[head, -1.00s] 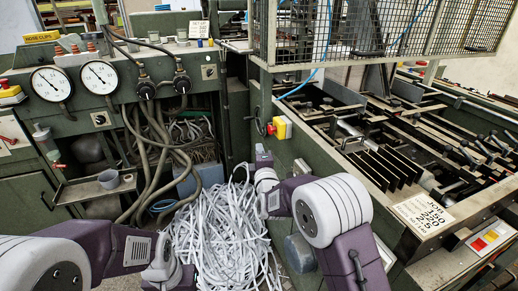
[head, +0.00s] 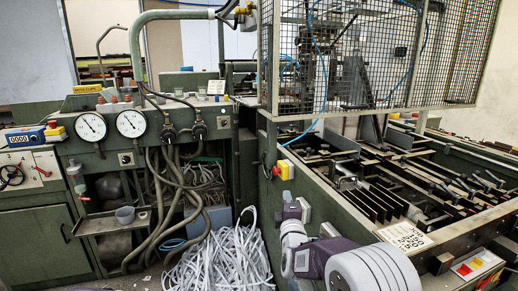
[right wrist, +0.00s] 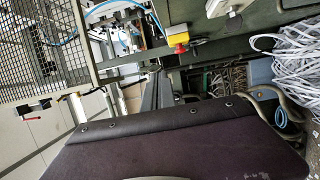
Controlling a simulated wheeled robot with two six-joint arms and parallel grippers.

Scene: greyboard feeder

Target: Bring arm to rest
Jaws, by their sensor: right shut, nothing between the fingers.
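My right arm comes in at the lower right of the head view, with white joint covers and purple links. Its right gripper (head: 290,205) is small and purple in this view, in front of the green side wall of the machine. It is shut and holds nothing. In the right wrist view a dark purple casing of mine fills the lower part, and the fingers cannot be made out. My left arm and left gripper are not in view.
White paper strips (head: 222,262) lie heaped on the floor left of my right arm. The green feeder (head: 335,222) with its mesh guard (head: 375,60) stands at right. A red-and-yellow stop button (head: 285,170) is close to the gripper. A gauge panel (head: 110,122) and a small shelf (head: 100,224) stand left.

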